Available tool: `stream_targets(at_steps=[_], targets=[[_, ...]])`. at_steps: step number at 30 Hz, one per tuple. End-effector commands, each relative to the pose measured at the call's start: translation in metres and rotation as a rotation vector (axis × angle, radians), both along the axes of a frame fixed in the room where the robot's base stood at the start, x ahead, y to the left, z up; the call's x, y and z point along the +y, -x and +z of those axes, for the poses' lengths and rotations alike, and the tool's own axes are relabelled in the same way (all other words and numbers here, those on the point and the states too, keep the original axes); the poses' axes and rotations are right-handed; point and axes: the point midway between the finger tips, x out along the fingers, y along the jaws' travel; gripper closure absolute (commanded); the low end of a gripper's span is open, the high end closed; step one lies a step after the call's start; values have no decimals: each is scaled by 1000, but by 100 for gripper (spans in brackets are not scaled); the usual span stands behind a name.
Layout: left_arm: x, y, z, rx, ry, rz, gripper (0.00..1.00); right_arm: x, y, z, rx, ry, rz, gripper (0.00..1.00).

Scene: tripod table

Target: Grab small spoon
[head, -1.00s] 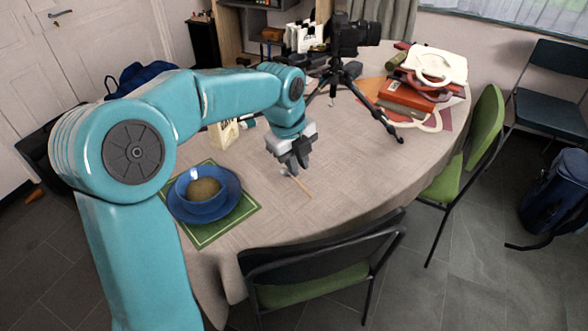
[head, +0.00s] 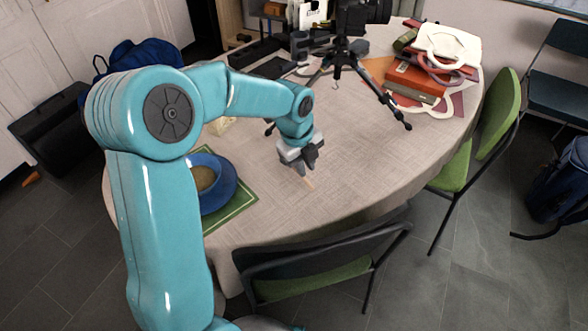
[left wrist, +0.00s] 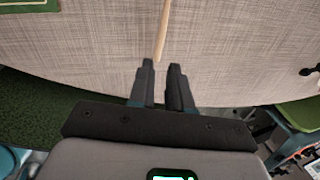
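The small spoon's pale wooden handle (head: 309,184) shows on the tablecloth just below my left gripper (head: 304,169) in the head view. The gripper hides the rest of the spoon there. In the left wrist view the thin handle (left wrist: 163,35) runs from the top edge down to the fingertips of my left gripper (left wrist: 161,66). Its near end lies at the gap between the two dark fingers. The fingers are apart with a narrow gap, and I see no clear grip on the handle. My right gripper is not in view.
A blue bowl (head: 203,174) on a blue plate (head: 225,190) stands on a green placemat (head: 240,205) left of the gripper. A black tripod (head: 345,57) and stacked books (head: 415,80) stand farther back. Cloth right of the gripper is clear.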

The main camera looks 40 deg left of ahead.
Motion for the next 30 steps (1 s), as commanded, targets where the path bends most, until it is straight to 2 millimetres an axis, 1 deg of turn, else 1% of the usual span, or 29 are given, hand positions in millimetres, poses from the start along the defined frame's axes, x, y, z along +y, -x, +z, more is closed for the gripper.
stream_targets(at_steps=[1,5,12,15,22,23,24,25,30], targets=[[0,-1,-6,2,1,0,82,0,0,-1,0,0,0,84],[1,-3,-13,0,1,0,82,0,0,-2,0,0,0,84],[2,-10,-51,3,1,0,82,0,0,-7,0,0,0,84],[3,-12,-59,0,0,0,82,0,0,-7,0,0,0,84],[2,-13,-61,-1,0,1,82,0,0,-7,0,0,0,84],[2,-13,-61,-1,0,0,85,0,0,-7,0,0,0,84],[2,-13,-60,-1,0,0,98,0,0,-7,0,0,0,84],[3,-13,-60,-1,0,0,100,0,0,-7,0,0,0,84],[3,-13,-60,-1,0,0,100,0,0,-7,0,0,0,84]])
